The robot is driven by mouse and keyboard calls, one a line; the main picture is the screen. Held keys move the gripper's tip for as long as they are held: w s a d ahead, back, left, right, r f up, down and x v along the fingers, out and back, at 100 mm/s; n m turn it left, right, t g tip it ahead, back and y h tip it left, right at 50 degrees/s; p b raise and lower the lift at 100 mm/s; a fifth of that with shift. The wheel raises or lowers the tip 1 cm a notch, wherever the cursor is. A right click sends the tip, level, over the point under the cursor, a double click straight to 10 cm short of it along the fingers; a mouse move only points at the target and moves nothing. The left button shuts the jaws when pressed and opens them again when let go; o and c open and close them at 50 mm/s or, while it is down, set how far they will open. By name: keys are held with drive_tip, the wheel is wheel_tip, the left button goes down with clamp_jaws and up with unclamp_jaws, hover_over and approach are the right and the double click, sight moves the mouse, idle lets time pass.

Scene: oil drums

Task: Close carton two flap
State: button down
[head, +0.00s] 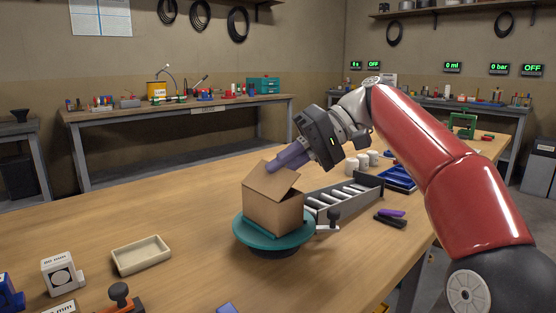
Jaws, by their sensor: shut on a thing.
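An open brown cardboard carton (273,211) stands on a teal round turntable (244,236) on the near wooden bench. No number shows on it that I can read. One flap (261,182) stands up, tilted, at the top left of the carton; another top edge piece slopes out at the right. My gripper (273,165) reaches in from the upper right, its purple fingers at the upper edge of the raised flap. The fingers are shut on the flap; their exact grip is partly hidden. The inside of the carton is hidden.
White cups (362,161) and blue trays (398,179) stand behind. A beige tray (141,255) lies left; bench between is clear.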

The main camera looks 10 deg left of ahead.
drive_tip(key=shift+w+d+f+m+g+y+b, duration=0.2)
drive_tip(key=shift+f+m+g+y+b, duration=0.1)
drive_tip(key=shift+f+g+y, duration=0.35)
drive_tip(key=shift+w+d+f+m+g+y+b, duration=0.15)
drive_tip(key=shift+w+f+m+g+y+b, duration=0.2)
drive_tip(key=shift+y, duration=0.5)
drive_tip(key=shift+s+f, duration=0.1)
drive_tip(key=shift+s, duration=0.05)
drive_tip(key=c, duration=1.6)
unclamp_jaws()
drive_tip(key=shift+c, duration=0.2)
drive_tip(key=shift+d, duration=0.1)
